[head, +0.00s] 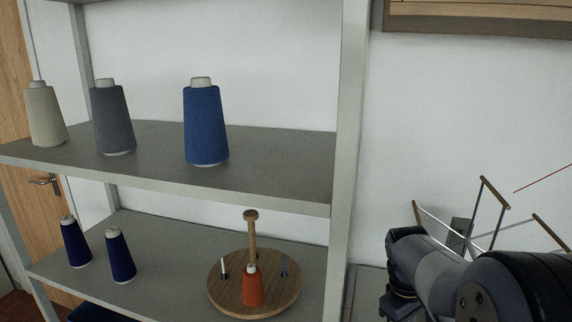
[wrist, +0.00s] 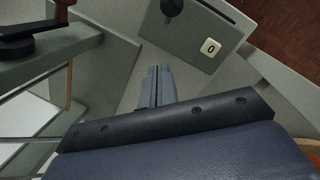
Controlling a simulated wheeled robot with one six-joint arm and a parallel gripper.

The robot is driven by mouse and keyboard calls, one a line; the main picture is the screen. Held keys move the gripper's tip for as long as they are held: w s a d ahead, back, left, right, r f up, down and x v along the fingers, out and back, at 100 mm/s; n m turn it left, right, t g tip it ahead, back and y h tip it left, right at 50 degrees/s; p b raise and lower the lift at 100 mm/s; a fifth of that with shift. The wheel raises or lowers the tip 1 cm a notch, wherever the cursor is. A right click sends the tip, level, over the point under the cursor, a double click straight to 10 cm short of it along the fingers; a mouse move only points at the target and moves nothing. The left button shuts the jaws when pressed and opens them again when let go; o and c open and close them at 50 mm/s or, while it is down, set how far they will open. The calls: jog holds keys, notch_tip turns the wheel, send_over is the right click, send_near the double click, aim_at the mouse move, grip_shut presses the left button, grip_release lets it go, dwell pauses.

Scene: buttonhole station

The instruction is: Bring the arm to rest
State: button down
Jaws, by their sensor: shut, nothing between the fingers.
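My gripper (wrist: 157,88) shows in the wrist view with its two fingers together, shut and empty. In that view it is over a pale grey-green surface, and I see nothing touching the fingertips. In the head view my dark arm is at the lower right, beside the shelf rack; the fingertips cannot be made out there.
A grey shelf rack (head: 346,120) holds several thread cones and a round wooden stand (head: 228,296) with an orange cone (head: 253,287). A thin-armed frame (head: 495,192) stands behind my arm. The wrist view shows a panel with a white "0" button (wrist: 210,47) and a dark knob (wrist: 172,7).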

jog(key=shift+w+a+r+b, duration=0.1)
jog(key=shift+w+a+b, duration=0.2)
jog(key=shift+w, duration=0.35)
jog(key=shift+w+a+b, duration=0.15)
jog(key=shift+w+a, duration=0.25)
jog(key=shift+w, duration=0.25)
